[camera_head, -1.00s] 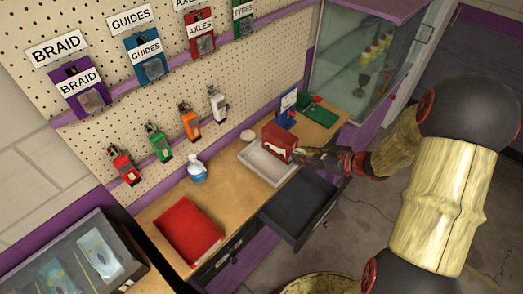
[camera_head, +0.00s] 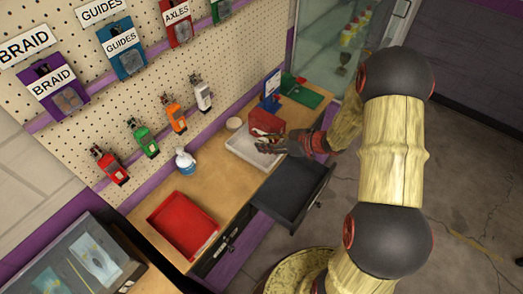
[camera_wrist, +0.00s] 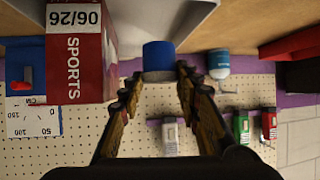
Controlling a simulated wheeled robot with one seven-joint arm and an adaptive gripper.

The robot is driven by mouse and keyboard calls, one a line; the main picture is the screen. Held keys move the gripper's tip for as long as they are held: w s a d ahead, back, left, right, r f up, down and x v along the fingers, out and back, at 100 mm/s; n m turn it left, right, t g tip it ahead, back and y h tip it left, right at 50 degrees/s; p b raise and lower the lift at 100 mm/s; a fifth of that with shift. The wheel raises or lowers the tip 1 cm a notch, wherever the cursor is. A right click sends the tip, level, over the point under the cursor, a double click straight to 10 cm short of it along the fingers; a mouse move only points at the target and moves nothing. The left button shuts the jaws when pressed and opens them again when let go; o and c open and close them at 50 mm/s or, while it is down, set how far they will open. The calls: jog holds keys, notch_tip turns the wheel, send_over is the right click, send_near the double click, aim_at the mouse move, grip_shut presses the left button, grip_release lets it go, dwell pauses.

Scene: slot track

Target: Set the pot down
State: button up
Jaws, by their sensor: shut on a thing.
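My gripper (camera_wrist: 157,75) is shut on a small blue pot (camera_wrist: 158,58), which sits between its fingertips in the wrist view. That view is upside down, with the pegboard below. In the head view my gripper (camera_head: 268,147) is over the grey-white tray (camera_head: 240,148) on the wooden counter, in front of the red box. The pot cannot be made out there. Whether the pot touches the tray cannot be told.
A red box (camera_head: 266,122) marked SPORTS stands close beside my gripper. A dark drawer (camera_head: 292,190) stands open. Bare counter (camera_head: 212,175) lies between the trays.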

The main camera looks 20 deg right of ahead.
jog(key=shift+w+a+f, duration=0.3)
jog(key=shift+a+f, duration=0.1)
jog(key=shift+f, duration=0.2)
jog(key=shift+w+a+f, duration=0.25)
jog(key=shift+a+f, duration=0.1)
jog(key=shift+f, duration=0.2)
jog(key=shift+f+b, duration=0.45)
jog(key=shift+f, duration=1.05)
jog(key=shift+f, duration=0.15)
jog(key=o, duration=0.8)
jog(key=shift+o, duration=0.2)
